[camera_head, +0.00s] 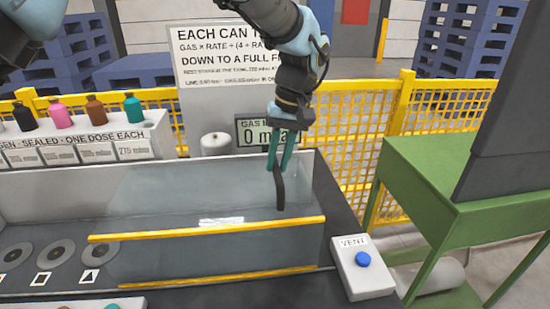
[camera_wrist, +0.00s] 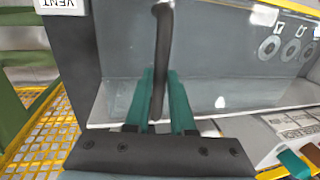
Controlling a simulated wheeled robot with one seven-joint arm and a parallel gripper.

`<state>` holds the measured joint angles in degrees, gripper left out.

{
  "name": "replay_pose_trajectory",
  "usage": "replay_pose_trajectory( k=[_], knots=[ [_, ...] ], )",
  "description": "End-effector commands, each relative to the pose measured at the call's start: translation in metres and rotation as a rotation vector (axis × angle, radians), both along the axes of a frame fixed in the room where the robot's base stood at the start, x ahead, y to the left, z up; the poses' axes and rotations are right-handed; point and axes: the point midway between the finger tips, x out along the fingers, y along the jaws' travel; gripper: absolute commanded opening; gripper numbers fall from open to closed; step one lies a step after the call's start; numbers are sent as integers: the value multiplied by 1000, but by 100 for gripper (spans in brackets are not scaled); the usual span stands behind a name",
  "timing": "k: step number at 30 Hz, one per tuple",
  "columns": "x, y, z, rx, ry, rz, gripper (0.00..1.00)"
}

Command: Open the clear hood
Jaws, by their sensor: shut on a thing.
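The clear hood (camera_head: 215,250) has yellow edge strips and covers the right part of a long grey trough in the head view. It looks down, but its exact tilt is hard to read through the clear panel. My gripper (camera_head: 279,164) points down over the trough's right end, with its teal fingers shut on a dark upright bar (camera_head: 280,190). The wrist view shows the bar (camera_wrist: 162,45) between the fingers (camera_wrist: 161,80). Whether the bar is fixed to the hood cannot be told.
A white VENT box with a blue button (camera_head: 363,260) sits right of the trough. A green table (camera_head: 450,165) stands farther right. Several coloured bottles (camera_head: 96,108) stand on a white rack at the left. Behind are a grey display (camera_head: 258,133) and yellow mesh fence (camera_head: 350,125).

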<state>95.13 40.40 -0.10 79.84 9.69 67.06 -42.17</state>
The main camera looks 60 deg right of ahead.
Motion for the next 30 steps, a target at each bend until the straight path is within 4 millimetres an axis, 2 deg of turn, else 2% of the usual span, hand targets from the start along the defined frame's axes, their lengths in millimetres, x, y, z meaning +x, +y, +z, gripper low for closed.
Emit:
replay_pose_trajectory(
  k=[11, 12, 20, 30],
  knots=[
    [1, -2, 2, -7, -1, 0, 0],
    [1, -2, 2, -7, -1, 0, 23],
    [0, -1, 1, -3, -1, -1, 52],
    [-1, -2, 5, -4, 0, -1, 52]
  ],
)
